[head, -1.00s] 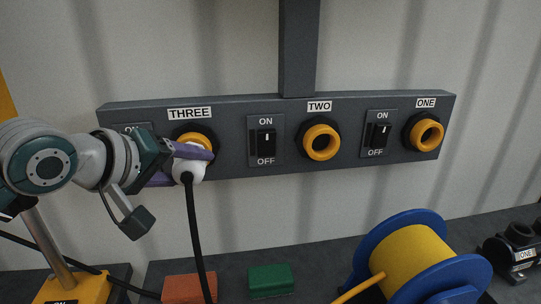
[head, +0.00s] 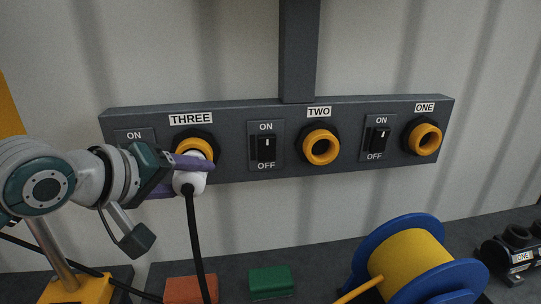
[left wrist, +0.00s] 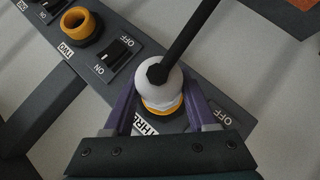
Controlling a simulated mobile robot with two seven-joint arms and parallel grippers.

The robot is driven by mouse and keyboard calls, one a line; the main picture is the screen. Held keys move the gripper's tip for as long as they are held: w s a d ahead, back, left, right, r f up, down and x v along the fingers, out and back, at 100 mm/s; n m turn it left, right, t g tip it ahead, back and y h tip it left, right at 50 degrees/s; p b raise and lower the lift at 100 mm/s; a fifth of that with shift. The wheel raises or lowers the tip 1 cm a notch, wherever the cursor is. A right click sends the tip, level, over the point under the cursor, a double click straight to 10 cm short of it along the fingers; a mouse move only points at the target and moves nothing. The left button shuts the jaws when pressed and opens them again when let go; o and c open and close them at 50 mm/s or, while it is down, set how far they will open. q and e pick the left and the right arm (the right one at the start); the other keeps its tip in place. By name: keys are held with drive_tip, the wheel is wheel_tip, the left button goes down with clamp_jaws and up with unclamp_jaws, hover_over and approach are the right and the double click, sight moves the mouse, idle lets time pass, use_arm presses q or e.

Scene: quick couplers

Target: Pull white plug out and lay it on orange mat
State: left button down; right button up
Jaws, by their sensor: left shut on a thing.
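The white plug (head: 189,183) is at the yellow-orange socket (head: 196,147) under the label THREE, with its black cord hanging down. My left gripper (head: 186,167) has its purple fingers shut on the plug. In the left wrist view, the white plug (left wrist: 160,90) sits between both fingers, with the socket's ring (left wrist: 165,108) close behind it. I cannot tell how far the plug is in the socket. The orange mat (head: 188,289) lies on the bench below, with the cord crossing in front of it. My right gripper is not in view.
Empty sockets TWO (head: 320,147) and ONE (head: 424,139) are on the same grey panel (head: 225,165), with rocker switches beside them. A green block or mat (head: 270,280) lies right of the orange one. A blue and yellow cable reel (head: 410,262) stands at the right.

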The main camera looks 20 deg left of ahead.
sight(192, 188)
use_arm(q)
drive_tip(key=shift+s+d+p, duration=0.35)
drive_tip(key=shift+s+p, duration=0.15)
drive_tip(key=shift+s, duration=0.05)
drive_tip(key=shift+s+d+p, duration=0.3)
drive_tip(key=shift+s+p, duration=0.2)
drive_tip(key=shift+s+d+r+p, duration=0.25)
drive_tip(key=shift+s+p, duration=0.15)
drive_tip(key=shift+p, duration=0.15)
drive_tip(key=shift+s+d+f+p, duration=0.1)
drive_tip(key=shift+s+d+p, duration=0.2)
drive_tip(key=shift+s+p, duration=0.15)
drive_tip(key=shift+s+d+p, duration=0.25)
drive_tip(key=shift+s+p, duration=0.1)
drive_tip(key=shift+s, duration=0.15)
drive_tip(key=shift+s+d+f, duration=0.1)
drive_tip(key=shift+s+d, duration=0.1)
drive_tip(key=shift+s, duration=0.15)
